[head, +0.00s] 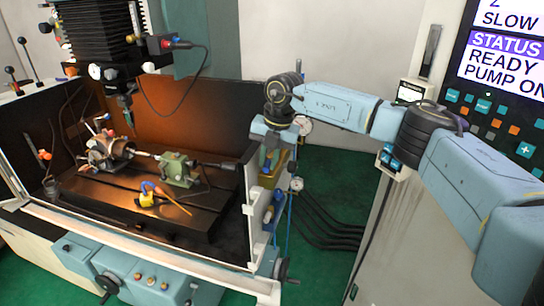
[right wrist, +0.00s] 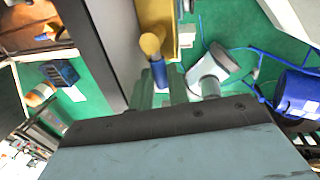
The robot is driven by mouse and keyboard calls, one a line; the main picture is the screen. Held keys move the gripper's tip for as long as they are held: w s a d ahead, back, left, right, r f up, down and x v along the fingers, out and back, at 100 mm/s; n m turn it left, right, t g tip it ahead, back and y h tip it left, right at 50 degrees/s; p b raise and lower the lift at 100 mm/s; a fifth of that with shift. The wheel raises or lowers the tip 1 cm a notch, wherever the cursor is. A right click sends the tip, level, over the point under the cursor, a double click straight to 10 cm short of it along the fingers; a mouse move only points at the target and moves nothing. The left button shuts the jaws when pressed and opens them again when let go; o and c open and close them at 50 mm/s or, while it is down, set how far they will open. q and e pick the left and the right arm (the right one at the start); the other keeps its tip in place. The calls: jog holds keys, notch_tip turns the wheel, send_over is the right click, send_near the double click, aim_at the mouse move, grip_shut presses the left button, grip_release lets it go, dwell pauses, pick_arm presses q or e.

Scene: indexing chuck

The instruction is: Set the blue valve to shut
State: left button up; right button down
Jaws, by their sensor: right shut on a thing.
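My right gripper (head: 267,160) reaches down beside the right wall of the machine enclosure. In the right wrist view its two fingers (right wrist: 160,88) are closed around a blue lever (right wrist: 158,74), which looks like the valve's handle. In the head view the lever is small and mostly hidden by the gripper, and I cannot read the valve's position or any markings. My left gripper is in neither view.
A round gauge (head: 304,125) and a lower gauge (head: 296,184) stand close right of the gripper. A blue cylinder (right wrist: 300,92) and blue hoses lie nearby. The enclosure's white wall (head: 251,205) is close on the left.

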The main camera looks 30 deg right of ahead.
jog(key=shift+w+a+m, duration=0.15)
jog(key=shift+m, duration=0.55)
jog(key=c, duration=1.6)
grip_release()
jog(key=shift+o, duration=1.3)
jog(key=shift+r, duration=0.15)
